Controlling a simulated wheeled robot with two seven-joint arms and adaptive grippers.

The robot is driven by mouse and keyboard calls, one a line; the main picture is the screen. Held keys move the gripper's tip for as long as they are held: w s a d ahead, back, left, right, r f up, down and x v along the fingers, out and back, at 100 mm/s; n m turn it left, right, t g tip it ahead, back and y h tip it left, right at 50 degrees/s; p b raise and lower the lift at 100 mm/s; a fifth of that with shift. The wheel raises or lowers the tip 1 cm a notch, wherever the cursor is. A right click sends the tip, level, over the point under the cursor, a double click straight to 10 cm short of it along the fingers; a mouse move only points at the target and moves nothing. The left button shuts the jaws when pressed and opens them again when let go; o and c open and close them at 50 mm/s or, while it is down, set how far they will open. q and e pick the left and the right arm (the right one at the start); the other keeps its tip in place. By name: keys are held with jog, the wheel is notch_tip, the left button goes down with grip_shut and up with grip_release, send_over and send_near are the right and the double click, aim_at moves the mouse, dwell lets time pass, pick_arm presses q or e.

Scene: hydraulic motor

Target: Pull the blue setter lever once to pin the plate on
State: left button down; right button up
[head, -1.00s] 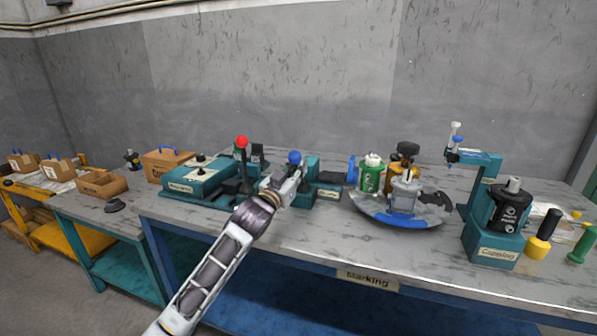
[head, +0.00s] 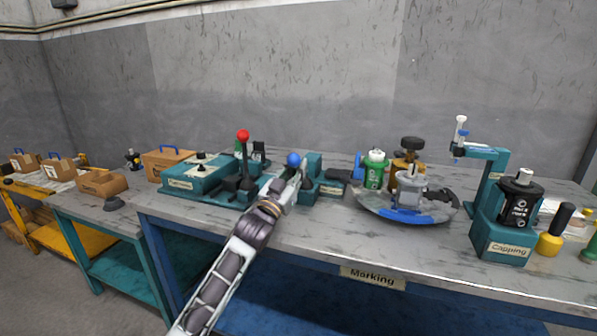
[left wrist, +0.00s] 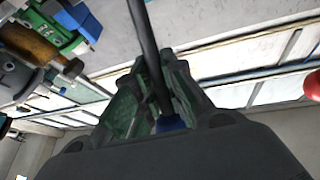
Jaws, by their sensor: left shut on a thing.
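The blue setter lever shows its round blue knob (head: 293,159) at a small teal press (head: 313,165) in the middle of the bench. My left gripper (head: 301,174) is at the lever, just beside and below the knob in the head view. In the left wrist view the gripper (left wrist: 160,85) is shut around the lever's dark rod (left wrist: 146,40), with a bit of blue (left wrist: 171,122) low between the fingers. The grey motor (head: 411,188) sits right of the press on a curved tray (head: 385,209). I cannot make out the plate. My right gripper is out of view.
A red-knobbed lever (head: 243,136) stands close left of my gripper on a teal machine (head: 190,183). A green can (head: 374,173) stands behind the tray. The front bench strip is mostly clear.

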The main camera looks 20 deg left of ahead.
pick_arm(q)
jog(key=c, duration=1.5)
grip_release()
jog(key=shift+s, duration=0.1)
jog(key=shift+o, duration=0.2)
jog(key=shift+s+f, duration=0.1)
jog(key=shift+f, duration=0.05)
jog(key=s+a+f, duration=0.1)
jog(key=s+a, duration=0.2)
jog(key=s, duration=1.1)
jog(key=shift+a, duration=0.25)
